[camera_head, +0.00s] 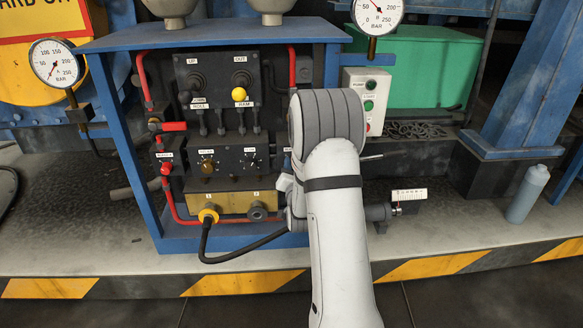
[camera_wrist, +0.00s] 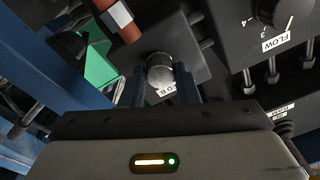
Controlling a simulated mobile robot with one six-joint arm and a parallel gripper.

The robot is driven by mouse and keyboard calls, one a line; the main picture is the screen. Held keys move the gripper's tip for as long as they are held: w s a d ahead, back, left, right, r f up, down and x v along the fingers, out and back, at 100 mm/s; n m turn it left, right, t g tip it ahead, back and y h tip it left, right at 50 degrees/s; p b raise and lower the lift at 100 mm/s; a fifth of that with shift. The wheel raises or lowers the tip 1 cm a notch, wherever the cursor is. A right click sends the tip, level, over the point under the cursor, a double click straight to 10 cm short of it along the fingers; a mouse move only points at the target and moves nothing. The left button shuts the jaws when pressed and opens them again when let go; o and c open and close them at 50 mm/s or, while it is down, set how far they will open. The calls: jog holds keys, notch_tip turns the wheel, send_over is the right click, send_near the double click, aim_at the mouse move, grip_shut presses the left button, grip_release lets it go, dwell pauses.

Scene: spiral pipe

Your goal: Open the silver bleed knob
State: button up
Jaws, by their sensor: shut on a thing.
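The silver bleed knob (camera_wrist: 160,68) is a short round knob on a dark block, seen in the wrist view. A white label, partly hidden, sits beside it. My gripper (camera_wrist: 161,84) has its two dark fingers on either side of the knob and is shut on it. In the head view my own white and grey arm hides the knob and the gripper.
The blue-framed panel (camera_head: 130,150) has red pipes, a yellow knob (camera_head: 239,94) and a brass block (camera_head: 222,203). A black hose (camera_head: 240,255) loops low at its front. A flow dial (camera_wrist: 285,10) stands near my gripper. A grey bottle (camera_head: 528,193) stands at the right.

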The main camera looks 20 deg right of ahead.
jog(key=shift+f+m, duration=0.2)
jog(key=shift+m, duration=0.5)
jog(key=shift+a+m, duration=0.1)
jog(key=shift+m, duration=0.2)
jog(key=o, duration=0.7)
jog(key=shift+w, duration=0.1)
jog(key=shift+o, duration=1.4)
jog(key=p+v, duration=0.2)
jog(key=v, duration=0.5)
jog(key=shift+s, duration=0.4)
jog(key=shift+a, duration=0.1)
